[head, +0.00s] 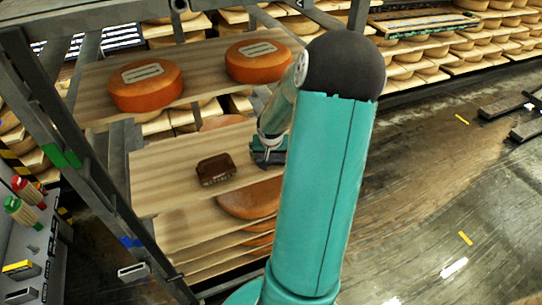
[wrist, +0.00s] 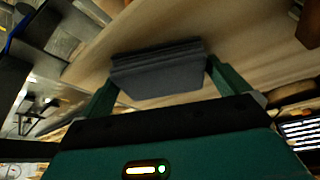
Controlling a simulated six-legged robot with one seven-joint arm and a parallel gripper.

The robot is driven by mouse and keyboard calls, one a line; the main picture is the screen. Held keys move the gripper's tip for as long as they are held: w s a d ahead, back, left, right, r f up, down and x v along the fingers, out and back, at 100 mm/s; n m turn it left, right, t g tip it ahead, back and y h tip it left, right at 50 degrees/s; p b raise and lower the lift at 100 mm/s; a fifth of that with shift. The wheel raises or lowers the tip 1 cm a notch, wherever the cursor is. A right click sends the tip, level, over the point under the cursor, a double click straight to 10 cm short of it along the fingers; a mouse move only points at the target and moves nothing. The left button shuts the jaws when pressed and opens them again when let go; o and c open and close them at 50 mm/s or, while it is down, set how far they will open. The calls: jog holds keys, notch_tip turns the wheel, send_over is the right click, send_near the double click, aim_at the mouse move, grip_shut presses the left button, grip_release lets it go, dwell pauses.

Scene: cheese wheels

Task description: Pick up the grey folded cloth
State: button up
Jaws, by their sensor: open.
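The grey folded cloth (wrist: 160,72) lies on a wooden shelf board, seen in the wrist view. It sits between the two green fingers of my gripper (wrist: 160,82), one on each side. My gripper is open; the left finger is close to the cloth's edge, and I cannot tell whether either finger touches it. In the head view my gripper (head: 268,154) is at the middle shelf board (head: 160,190), and it and my arm largely hide the cloth there.
A dark brown block (head: 215,169) lies on the same board, left of my gripper. Two orange cheese wheels (head: 146,86) (head: 258,61) stand on the board above. A dark rack post (head: 75,130) rises at left. The floor at right is mostly clear.

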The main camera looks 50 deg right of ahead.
jog(key=c, duration=0.8)
jog(key=shift+o, duration=0.2)
jog(key=shift+r, duration=0.5)
notch_tip(320, 180, up, 3)
jog(key=shift+s+f, duration=0.1)
jog(key=shift+f, duration=0.1)
jog(key=s+a+r, duration=0.9)
jog(key=a, duration=0.1)
jog(key=shift+a+r, duration=0.2)
jog(key=shift+a, duration=0.1)
jog(key=shift+o, duration=0.7)
